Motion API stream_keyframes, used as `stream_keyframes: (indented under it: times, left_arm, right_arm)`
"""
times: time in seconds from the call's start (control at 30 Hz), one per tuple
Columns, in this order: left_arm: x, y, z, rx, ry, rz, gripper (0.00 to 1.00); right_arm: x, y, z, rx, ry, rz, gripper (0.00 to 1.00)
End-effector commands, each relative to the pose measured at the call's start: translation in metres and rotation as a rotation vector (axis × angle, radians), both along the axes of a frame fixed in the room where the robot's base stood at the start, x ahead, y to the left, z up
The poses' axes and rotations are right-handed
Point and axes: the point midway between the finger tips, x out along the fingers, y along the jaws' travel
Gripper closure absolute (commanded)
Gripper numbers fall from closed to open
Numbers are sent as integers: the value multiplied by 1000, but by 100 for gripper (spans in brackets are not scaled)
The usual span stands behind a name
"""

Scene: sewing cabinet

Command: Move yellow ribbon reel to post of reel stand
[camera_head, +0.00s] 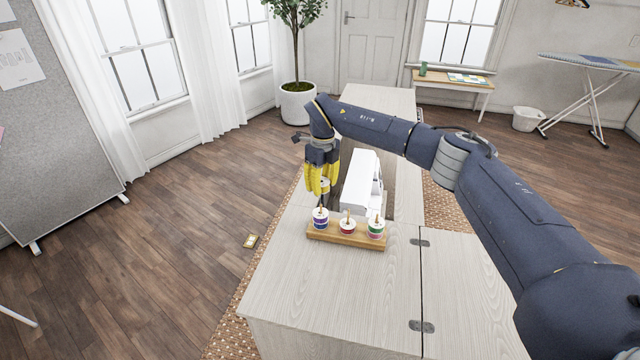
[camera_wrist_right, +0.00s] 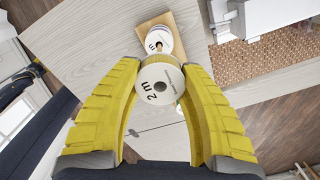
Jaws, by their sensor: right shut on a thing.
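My right gripper (camera_head: 322,186) is shut on a ribbon reel (camera_wrist_right: 160,86). The reel has a white face marked "2 m" in the right wrist view; its ribbon colour is mostly hidden by the yellow fingers. The fingers (camera_wrist_right: 163,80) press it from both sides. In the head view the held reel appears above the purple one, at the stand's left end. My left gripper is not in view.
A white sewing machine (camera_head: 360,184) stands just behind the stand, close to my right gripper. The pale cabinet top (camera_head: 300,285) is clear in front. Metal hinges (camera_head: 420,242) lie along its seam at right. A potted tree (camera_head: 297,103) stands farther back.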

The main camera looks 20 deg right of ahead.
Motion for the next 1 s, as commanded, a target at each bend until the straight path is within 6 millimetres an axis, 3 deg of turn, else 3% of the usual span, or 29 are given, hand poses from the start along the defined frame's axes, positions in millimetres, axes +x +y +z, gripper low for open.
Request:
stream_keyframes:
  times: [0.37, 1.0]
  left_arm:
    - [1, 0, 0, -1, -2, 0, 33]
    - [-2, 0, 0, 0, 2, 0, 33]
  right_arm:
    - [-1, 1, -44, 1, 3, 0, 82]
    - [0, 0, -52, 0, 1, 0, 82]
